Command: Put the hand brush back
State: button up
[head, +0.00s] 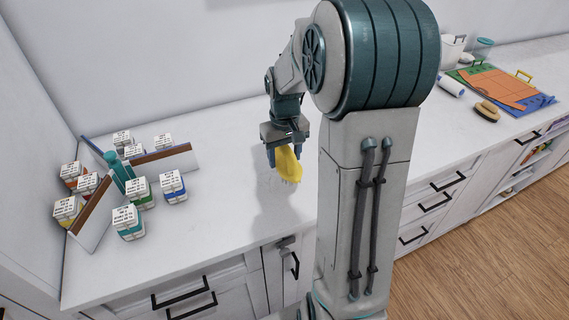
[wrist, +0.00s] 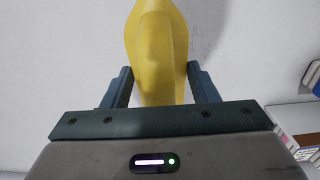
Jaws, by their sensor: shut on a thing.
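My gripper (head: 284,146) is shut on a yellow hand brush (head: 289,165), which hangs below the fingers with pale bristles near its lower end. Its shadow falls on the white counter (head: 225,225), and the brush looks held above the surface. In the wrist view, the yellow body (wrist: 160,45) sits between the two fingers (wrist: 160,76) and reaches up out of the picture. The bristles are hidden there.
Several small labelled boxes (head: 129,222) stand at the left around a wood-and-white divider (head: 160,162) and a teal post (head: 117,170). At the far right are coloured mats (head: 497,88), a brown brush (head: 487,111), a white roll (head: 451,86) and a white bucket (head: 452,50). The middle counter is clear.

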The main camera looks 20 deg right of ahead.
jog(key=shift+f, duration=2.05)
jog(key=shift+f, duration=0.1)
jog(key=o, duration=0.9)
jog(key=shift+o, duration=0.2)
notch_tip(320, 180, up, 12)
jog(key=shift+r, duration=0.1)
jog(key=t, duration=0.1)
send_near(285, 166)
jog(key=s+a+r, duration=0.2)
jog(key=s+a, duration=0.2)
jog(key=s+a+f+t, duration=0.2)
jog(key=s+a, duration=0.2)
jog(key=s, duration=0.7)
jog(key=shift+s+a+f, duration=0.15)
jog(key=shift+a+f, duration=0.05)
jog(key=shift+a, duration=0.2)
